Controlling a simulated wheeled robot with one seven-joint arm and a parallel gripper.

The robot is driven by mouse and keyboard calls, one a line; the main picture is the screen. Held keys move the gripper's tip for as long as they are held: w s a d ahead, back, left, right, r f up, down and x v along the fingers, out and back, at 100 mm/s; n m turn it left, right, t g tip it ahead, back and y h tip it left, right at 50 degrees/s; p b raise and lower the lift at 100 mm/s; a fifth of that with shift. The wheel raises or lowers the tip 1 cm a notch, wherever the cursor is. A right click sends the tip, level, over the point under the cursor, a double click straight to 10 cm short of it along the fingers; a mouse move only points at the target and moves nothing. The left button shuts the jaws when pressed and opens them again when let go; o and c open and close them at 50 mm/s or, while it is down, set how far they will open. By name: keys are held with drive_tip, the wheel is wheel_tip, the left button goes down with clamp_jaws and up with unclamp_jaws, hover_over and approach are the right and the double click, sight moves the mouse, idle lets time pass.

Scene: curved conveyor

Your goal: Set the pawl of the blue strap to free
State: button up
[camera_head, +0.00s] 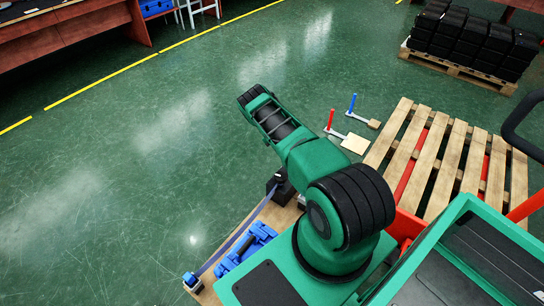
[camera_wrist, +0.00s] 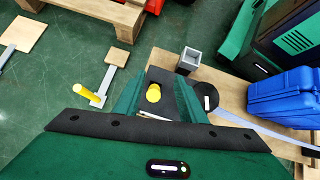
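The blue strap (camera_head: 237,236) runs from a black block (camera_head: 281,183) down-left to a blue end piece (camera_head: 190,279). In the wrist view, the strap (camera_wrist: 262,130) looks pale and leaves a round black part (camera_wrist: 206,97) beside the black block. A short yellow knob (camera_wrist: 153,93) stands on that block; I cannot tell for sure which part is the pawl. My gripper (camera_wrist: 157,97) is open, its two green fingers apart on either side of the yellow knob in the picture. Contact cannot be told. In the head view, my arm hides the gripper.
A blue case (camera_head: 245,250) lies beside the strap on a wooden board (camera_head: 220,272). A grey square tube (camera_wrist: 188,61) stands by the block. Red (camera_head: 331,119), blue (camera_head: 352,103) and yellow (camera_wrist: 88,95) posts stand nearby. A wooden pallet (camera_head: 432,150) is at right. Left floor is clear.

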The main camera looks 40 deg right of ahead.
drive_tip(key=a+r, duration=0.6)
drive_tip(key=a, duration=0.4)
drive_tip(key=shift+s+a+r, duration=0.15)
drive_tip(key=shift+s+a, duration=0.15)
drive_tip(key=shift+s, duration=0.1)
